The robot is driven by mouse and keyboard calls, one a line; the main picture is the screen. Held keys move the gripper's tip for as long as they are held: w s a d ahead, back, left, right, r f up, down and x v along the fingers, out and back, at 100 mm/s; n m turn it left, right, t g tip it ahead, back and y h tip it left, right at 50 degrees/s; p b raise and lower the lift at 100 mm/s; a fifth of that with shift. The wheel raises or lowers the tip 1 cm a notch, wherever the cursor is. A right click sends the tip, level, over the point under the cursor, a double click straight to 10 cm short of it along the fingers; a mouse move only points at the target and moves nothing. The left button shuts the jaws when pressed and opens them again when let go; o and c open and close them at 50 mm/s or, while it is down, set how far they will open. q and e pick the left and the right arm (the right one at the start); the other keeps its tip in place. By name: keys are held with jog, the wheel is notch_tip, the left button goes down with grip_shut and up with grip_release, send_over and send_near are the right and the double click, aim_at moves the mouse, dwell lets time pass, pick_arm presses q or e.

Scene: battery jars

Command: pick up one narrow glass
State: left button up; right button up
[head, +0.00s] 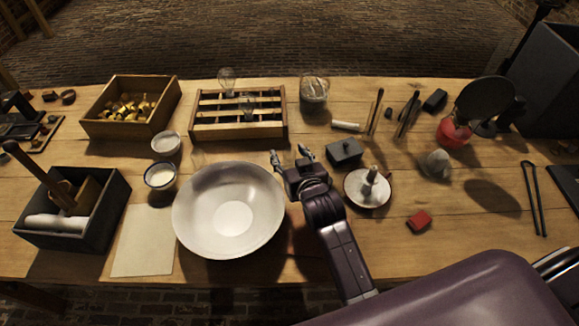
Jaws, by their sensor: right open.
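My right gripper (290,156) is open and empty, with its two fingers spread above the table just right of the white bowl's rim. A wooden rack (283,130) stands beyond it, to the left, with dark slots. A clear rounded glass (227,80) stands at the rack's back edge, and another clear glass (247,106) is in its middle. A faint clear shape (198,158), perhaps a small glass, is at the bowl's far left rim; its outline is hard to tell. My left gripper is out of view.
The wide white bowl (230,218) is left of my arm. A glass jar (314,92) stands right of the rack. A dark metal block (345,151) and a dish with a candlestick-like piece (368,188) are close right of my gripper.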

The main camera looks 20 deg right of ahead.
jog(key=shift+c, duration=0.5)
grip_shut()
jog(key=shift+r, duration=0.1)
